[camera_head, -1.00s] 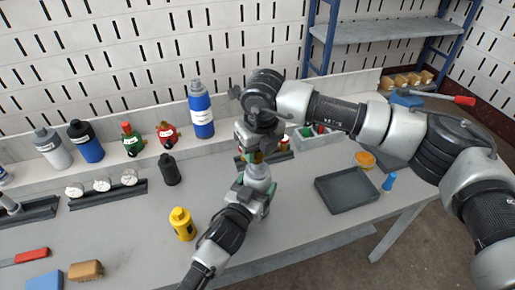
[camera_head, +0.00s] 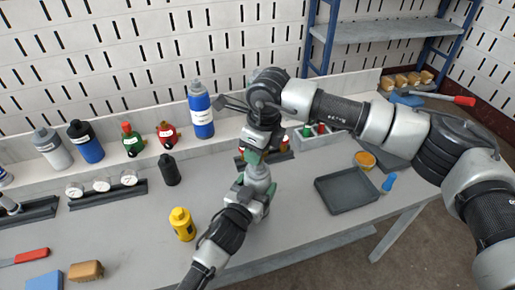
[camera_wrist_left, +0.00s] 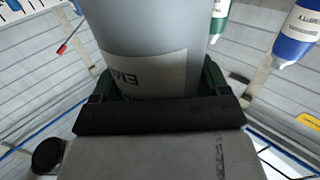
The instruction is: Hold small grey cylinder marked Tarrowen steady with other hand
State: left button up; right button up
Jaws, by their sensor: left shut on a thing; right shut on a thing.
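The small grey cylinder (camera_head: 258,173) is held above the workbench, between my two grippers. My left gripper (camera_head: 256,188) is shut around its lower body from below. In the left wrist view the grey body (camera_wrist_left: 150,35) fills the upper middle, with green finger pads at both sides. Its pale label (camera_wrist_left: 150,75) is only partly visible; the name cannot be read in full. My right gripper (camera_head: 262,154) comes from above, its green fingers shut at the cylinder's top end. The fingers and wrist hide the top.
A yellow cylinder (camera_head: 182,224) and a black one (camera_head: 169,170) stand on the bench to the left. A blue cylinder (camera_head: 201,112) and several others stand on the back ledge. An empty dark tray (camera_head: 345,191) lies at right.

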jog(key=n, duration=0.4)
jog(key=shift+g, duration=0.3)
jog(key=shift+n, duration=1)
jog(key=shift+n+g, duration=0.3)
jog(key=shift+n, duration=0.8)
jog(key=o, duration=0.5)
jog(key=shift+n, duration=0.3)
grip_shut()
jog(key=shift+r, duration=0.5)
